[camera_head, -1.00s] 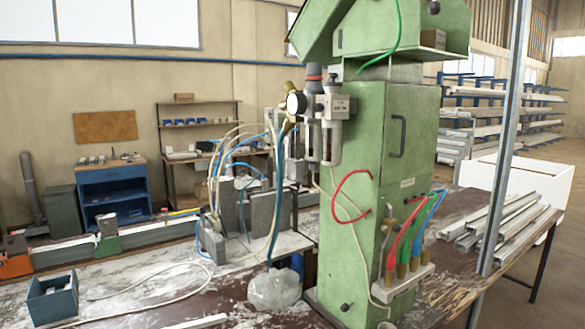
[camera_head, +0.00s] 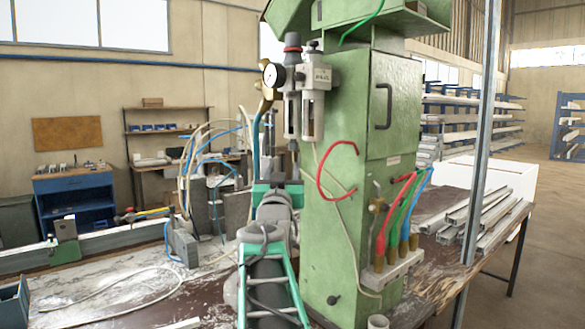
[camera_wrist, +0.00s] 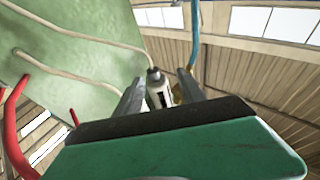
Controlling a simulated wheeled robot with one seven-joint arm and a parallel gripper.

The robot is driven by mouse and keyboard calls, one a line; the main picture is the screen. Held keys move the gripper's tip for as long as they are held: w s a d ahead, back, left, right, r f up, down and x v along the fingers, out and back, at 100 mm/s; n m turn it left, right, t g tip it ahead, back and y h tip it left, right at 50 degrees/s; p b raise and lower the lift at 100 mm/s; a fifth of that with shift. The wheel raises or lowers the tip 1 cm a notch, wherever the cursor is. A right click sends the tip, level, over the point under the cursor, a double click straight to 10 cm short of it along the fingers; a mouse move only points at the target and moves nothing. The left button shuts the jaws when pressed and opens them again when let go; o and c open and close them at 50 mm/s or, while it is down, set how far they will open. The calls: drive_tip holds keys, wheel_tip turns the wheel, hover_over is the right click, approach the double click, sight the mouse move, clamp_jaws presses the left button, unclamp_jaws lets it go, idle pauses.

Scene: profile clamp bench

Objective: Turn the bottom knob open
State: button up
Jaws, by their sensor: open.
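The filter-regulator unit (camera_head: 314,77) with its gauge (camera_head: 273,74) hangs on the left side of the green machine (camera_head: 345,200). Under its bowls a small drain knob points down; in the wrist view a small grey knob-like end (camera_wrist: 154,75) shows between my fingers. My gripper (camera_head: 278,172) is pointed upward just below the unit in the head view. In the wrist view my gripper (camera_wrist: 160,90) has its two grey fingers apart, one on each side of that end. Whether they touch it cannot be told. A black round knob (camera_head: 333,299) sits low on the machine.
Red hose (camera_head: 337,172) and a pale cable loop beside my gripper on the machine's side. A blue hose (camera_wrist: 195,35) runs close by in the wrist view. Hose fittings (camera_head: 395,250) stand at the machine's right. The dusty bench (camera_head: 110,290) is partly clear at left.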

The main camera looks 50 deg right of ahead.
sight(293, 147)
drive_tip(key=shift+h, duration=0.6)
drive_tip(key=p+x, duration=0.1)
drive_tip(key=x, duration=0.2)
drive_tip(key=s+p+x, duration=0.1)
drive_tip(key=x, duration=0.1)
drive_tip(key=r+p+x, duration=0.1)
drive_tip(key=x, duration=0.2)
drive_tip(key=shift+s+d+r, duration=0.15)
drive_tip(key=shift+d, duration=0.35)
drive_tip(key=shift+c, duration=0.2)
clamp_jaws()
